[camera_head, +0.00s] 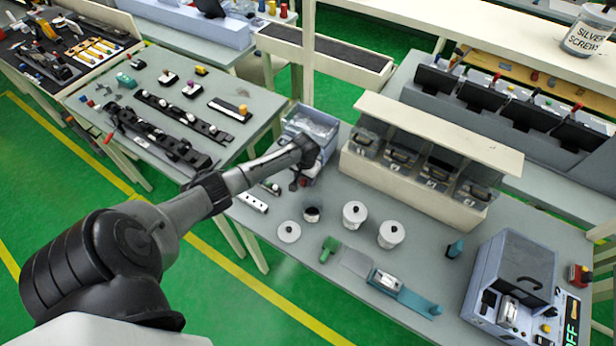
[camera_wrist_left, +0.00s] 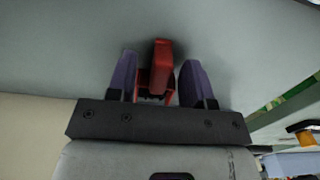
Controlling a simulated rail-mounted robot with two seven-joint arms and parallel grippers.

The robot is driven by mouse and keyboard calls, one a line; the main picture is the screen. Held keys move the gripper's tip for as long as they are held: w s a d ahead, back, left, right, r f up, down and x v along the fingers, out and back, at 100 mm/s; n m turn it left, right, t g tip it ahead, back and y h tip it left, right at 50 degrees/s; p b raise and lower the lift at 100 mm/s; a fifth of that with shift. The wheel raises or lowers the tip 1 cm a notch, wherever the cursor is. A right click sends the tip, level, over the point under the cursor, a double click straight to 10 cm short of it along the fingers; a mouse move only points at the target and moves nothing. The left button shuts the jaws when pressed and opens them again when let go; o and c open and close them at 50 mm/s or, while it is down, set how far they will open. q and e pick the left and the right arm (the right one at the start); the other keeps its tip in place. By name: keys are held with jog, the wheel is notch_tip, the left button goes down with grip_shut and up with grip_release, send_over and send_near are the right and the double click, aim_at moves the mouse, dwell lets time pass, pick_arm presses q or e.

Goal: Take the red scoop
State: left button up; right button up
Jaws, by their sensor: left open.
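The red scoop (camera_wrist_left: 161,66) shows in the left wrist view between the two purple fingers of my left gripper (camera_wrist_left: 157,84). The fingers stand apart, one on each side of the red part, with a narrow gap visible at each side. In the head view my left gripper (camera_head: 299,182) is low over the grey workbench, just in front of the blue-grey bin. Only a little red shows there, and the wrist hides most of the scoop. My right gripper is in neither view.
The blue-grey bin (camera_head: 326,119) stands just behind my gripper. White jars (camera_head: 391,235), a white disc (camera_head: 289,232), a dark-topped cup (camera_head: 311,214) and a green-handled tool (camera_head: 328,249) lie to the front right. A cream dispenser (camera_head: 420,196) with clear compartments stands to the right.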

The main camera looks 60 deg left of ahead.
pick_arm(q)
jog(key=shift+c, duration=0.4)
grip_shut()
jog(key=shift+r, duration=0.15)
